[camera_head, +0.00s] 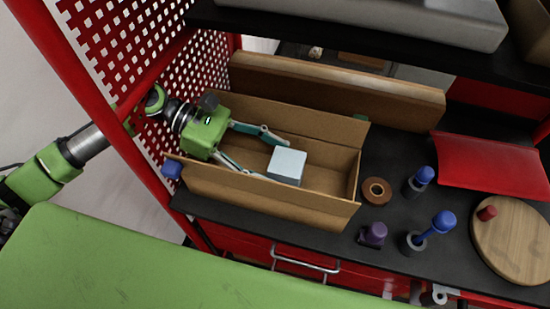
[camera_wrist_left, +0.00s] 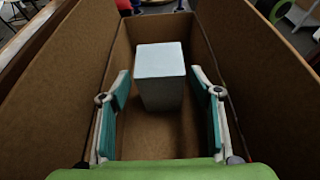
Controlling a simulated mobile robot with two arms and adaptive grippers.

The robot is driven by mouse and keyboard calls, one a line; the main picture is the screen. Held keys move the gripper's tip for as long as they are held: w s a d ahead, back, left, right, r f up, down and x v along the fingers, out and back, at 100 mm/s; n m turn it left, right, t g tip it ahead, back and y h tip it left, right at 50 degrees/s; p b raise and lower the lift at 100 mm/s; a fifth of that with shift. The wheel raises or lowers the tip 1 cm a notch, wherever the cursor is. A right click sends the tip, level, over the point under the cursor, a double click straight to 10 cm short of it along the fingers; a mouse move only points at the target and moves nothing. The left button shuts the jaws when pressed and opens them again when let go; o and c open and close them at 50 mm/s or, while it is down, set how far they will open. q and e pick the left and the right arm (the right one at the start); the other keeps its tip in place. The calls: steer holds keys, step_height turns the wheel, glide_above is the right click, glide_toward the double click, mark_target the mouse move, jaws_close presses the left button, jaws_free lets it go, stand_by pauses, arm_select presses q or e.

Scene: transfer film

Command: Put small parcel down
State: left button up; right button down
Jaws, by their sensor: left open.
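The small parcel (camera_head: 287,166) is a pale blue-white box inside an open cardboard box (camera_head: 334,180) on the black shelf. In the left wrist view the parcel (camera_wrist_left: 160,72) stands between two cardboard walls, just beyond my fingertips. My left gripper (camera_head: 268,156) is green with teal pads and reaches into the cardboard box from the left. In the left wrist view its fingers (camera_wrist_left: 160,88) are spread wide, with a gap on each side of the parcel. Whether the parcel rests fully on the box floor is hard to tell. My right gripper is not in view.
Right of the cardboard box are a brown tape roll (camera_head: 376,190), a purple-topped item (camera_head: 373,234), blue-handled tools (camera_head: 442,222) and a round wooden board (camera_head: 513,238). A red perforated panel (camera_head: 130,45) stands at left. A dark shelf with a grey case (camera_head: 400,18) hangs above.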

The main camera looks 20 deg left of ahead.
arm_select(q)
steer(key=p+v, duration=0.2)
steer(key=v, duration=0.3)
steer(key=shift+d+r, duration=0.1)
steer(key=shift+r, duration=0.05)
steer(key=shift+a+p, duration=0.5)
steer(key=shift+a, duration=0.2)
steer(key=shift+r, duration=0.15)
